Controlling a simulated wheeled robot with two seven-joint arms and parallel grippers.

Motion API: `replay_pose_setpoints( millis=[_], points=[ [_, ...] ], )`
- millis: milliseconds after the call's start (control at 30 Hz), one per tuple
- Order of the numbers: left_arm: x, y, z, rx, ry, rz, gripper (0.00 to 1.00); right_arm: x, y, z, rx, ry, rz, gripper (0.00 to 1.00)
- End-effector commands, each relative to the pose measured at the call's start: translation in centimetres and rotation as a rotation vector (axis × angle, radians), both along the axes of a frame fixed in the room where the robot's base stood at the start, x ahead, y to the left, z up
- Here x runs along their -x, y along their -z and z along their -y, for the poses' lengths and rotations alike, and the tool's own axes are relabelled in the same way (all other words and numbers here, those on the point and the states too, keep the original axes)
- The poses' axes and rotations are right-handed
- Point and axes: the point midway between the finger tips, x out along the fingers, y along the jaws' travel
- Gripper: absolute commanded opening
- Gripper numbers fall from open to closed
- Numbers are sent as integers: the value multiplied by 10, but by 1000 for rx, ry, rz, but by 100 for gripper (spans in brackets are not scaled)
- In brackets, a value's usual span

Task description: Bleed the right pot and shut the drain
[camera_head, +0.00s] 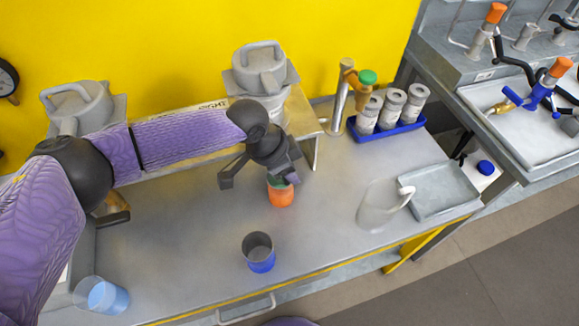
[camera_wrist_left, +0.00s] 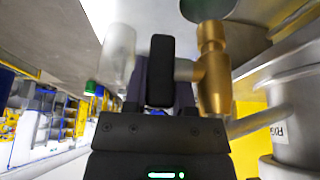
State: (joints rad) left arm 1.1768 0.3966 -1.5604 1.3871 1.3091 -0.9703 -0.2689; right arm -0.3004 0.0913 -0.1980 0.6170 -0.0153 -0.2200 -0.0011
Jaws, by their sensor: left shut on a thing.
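The right pot (camera_head: 262,75), grey and lidded, stands on the raised shelf at the back. Its side appears to show in the wrist view (camera_wrist_left: 296,110), with a partly cut-off "RIG" label. My left gripper (camera_head: 258,178) is in front of it, at the shelf's front. In the wrist view its black finger (camera_wrist_left: 160,70) overlaps the stem of a brass valve (camera_wrist_left: 213,70); it is shut on that valve part. The exact grip is hidden behind the finger. My right gripper is out of view.
A blue-based cup (camera_head: 261,262) stands at the front, a light-blue cup (camera_head: 108,298) front left. At right are a pitcher (camera_head: 379,208), a grey tray (camera_head: 440,193), a blue rack (camera_head: 386,131) of canisters and a green-topped tap (camera_head: 367,77). The left pot (camera_head: 78,105) is behind my arm.

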Motion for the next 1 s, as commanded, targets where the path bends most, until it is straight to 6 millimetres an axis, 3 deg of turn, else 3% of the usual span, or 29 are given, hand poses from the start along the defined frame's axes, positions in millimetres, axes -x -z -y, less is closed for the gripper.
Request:
replay_pose_setpoints(
  millis=[267, 533, 1000],
  points=[
    [0, -2, 1, -55, 1, -16, 0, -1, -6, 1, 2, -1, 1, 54],
    [0, 1, 3, -231, 0, -76, 0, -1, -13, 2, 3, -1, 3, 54],
    [-1, 7, 4, -513, 0, -169, 0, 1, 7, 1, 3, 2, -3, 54]
  ],
)
